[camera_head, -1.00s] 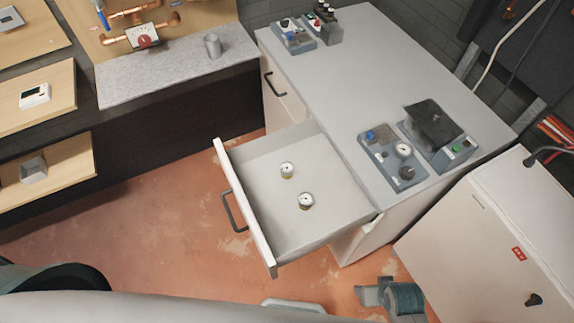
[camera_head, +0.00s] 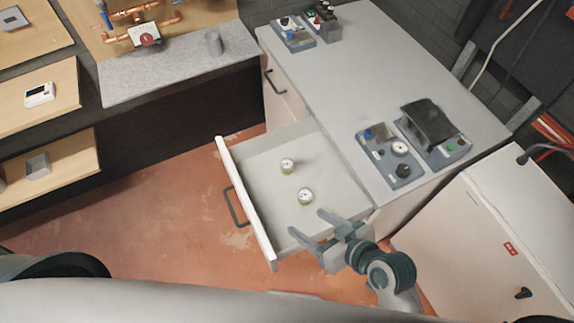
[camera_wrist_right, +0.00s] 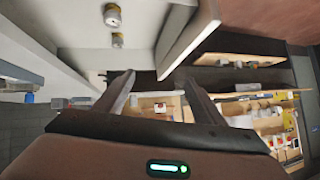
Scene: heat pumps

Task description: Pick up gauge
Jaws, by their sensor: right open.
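Two small round gauges with white dials and brass-coloured bases lie in an open drawer (camera_head: 262,222). The nearer gauge (camera_head: 305,196) sits toward the front right of the other gauge (camera_head: 288,166). Both also show in the right wrist view, one gauge (camera_wrist_right: 112,15) at the top and the other gauge (camera_wrist_right: 118,40) just below it. My right gripper (camera_head: 307,224) is open and empty, its fingers over the near right end of the drawer, apart from the gauges. In the right wrist view its fingers (camera_wrist_right: 156,82) are spread with nothing between them. My left gripper is not in view.
The drawer's front panel (camera_head: 245,205) and side walls stand up around the gauges. The grey cabinet top (camera_head: 350,75) holds several instrument boxes. A white cabinet (camera_head: 500,235) stands at right. Open floor (camera_head: 140,225) lies left of the drawer.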

